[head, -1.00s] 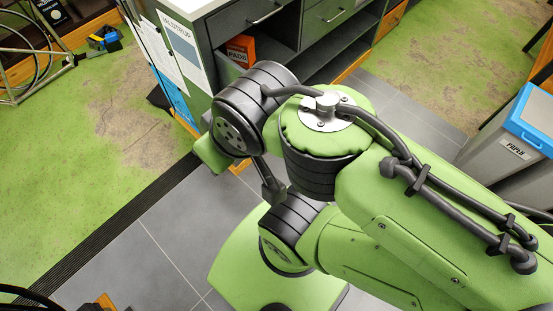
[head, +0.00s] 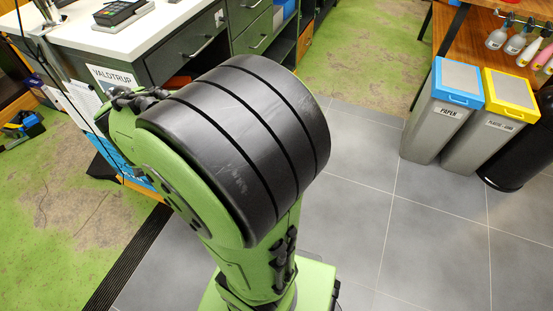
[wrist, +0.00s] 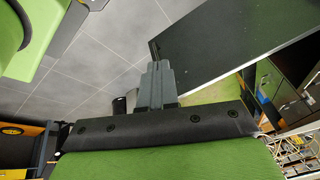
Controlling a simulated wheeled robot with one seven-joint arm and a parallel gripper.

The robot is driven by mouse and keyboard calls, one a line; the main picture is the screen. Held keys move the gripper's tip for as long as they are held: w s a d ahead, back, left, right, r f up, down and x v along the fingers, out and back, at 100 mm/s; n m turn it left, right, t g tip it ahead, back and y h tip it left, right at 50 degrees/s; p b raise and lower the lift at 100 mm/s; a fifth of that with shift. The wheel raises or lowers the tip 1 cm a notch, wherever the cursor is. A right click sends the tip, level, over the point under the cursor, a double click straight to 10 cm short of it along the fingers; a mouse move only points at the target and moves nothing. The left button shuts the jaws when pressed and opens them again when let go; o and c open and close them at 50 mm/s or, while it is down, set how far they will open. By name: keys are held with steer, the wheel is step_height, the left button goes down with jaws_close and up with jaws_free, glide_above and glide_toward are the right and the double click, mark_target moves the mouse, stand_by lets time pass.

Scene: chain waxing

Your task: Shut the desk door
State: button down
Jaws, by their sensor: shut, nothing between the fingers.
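The desk (head: 165,52) has a white top and dark green drawer fronts and stands at the upper left in the head view. My arm covers most of its lower front, and I cannot make out the door there. In the wrist view a flat dark panel (wrist: 235,38), which looks like the desk door, spans the upper right. My gripper (wrist: 158,66) is shut and empty, its fingertips close to the left edge of that panel. I cannot tell whether they touch it. In the head view my arm hides the fingers.
A blue-lidded bin (head: 443,110) and a yellow-lidded bin (head: 503,120) stand at the right beside a black bin (head: 525,150). A card terminal (head: 118,12) sits on the desk. Grey tiled floor (head: 350,190) is clear between my arm and the bins.

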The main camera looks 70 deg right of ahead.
steer(key=s+d+f+m+g+b, duration=0.2)
steer(key=s+d+f+m+b, duration=0.1)
steer(key=s+d+f+m, duration=0.2)
steer(key=s+d+f+m+g+h+b, duration=0.1)
steer(key=s+d+f+m+g+b, duration=0.1)
steer(key=s+d+f+m, duration=0.3)
steer(key=d+f+m+b, duration=0.1)
steer(key=d+f, duration=0.3)
steer(key=d, duration=0.2)
steer(key=shift+s+d+f+m+g, duration=0.3)
steer(key=shift+s+d+m+g, duration=0.05)
steer(key=shift+d+m+g, duration=0.05)
steer(key=shift+d, duration=0.1)
